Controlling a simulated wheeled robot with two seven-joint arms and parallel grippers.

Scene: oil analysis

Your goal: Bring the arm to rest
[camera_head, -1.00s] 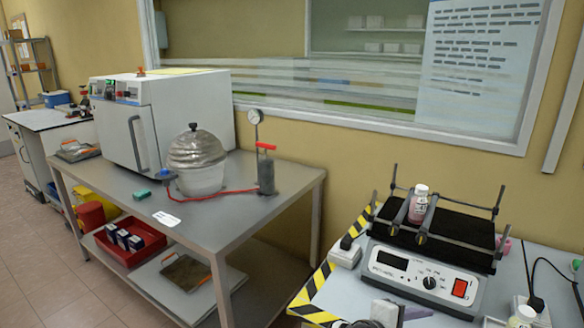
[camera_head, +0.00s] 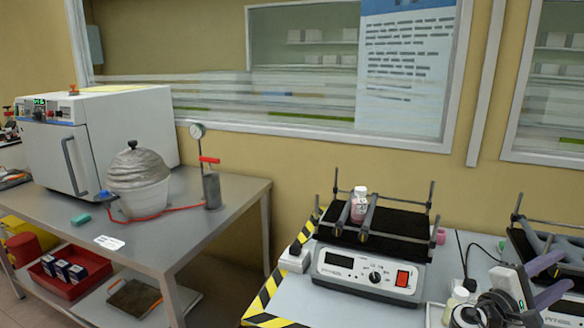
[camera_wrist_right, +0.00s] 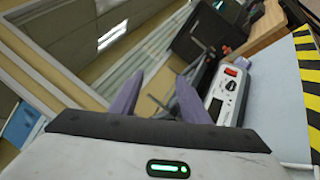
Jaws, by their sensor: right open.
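My right gripper (camera_head: 566,272) is at the lower right of the head view. Its two purple fingers are apart, with nothing seen between them, and point to the right. They show in front of a second shaker (camera_head: 550,245) at the right edge. In the right wrist view the open fingers (camera_wrist_right: 158,80) are empty, and a white shaker (camera_wrist_right: 226,95) shows beyond them to the right. My left gripper is not in view.
A shaker (camera_head: 340,280) with a capped bottle (camera_head: 358,208) on its black top stands on the right-hand bench (camera_head: 285,310). Another bottle (camera_head: 457,302) is beside my right wrist. A steel table (camera_head: 235,205) holds an oven (camera_head: 105,140) and a domed vessel (camera_head: 140,185).

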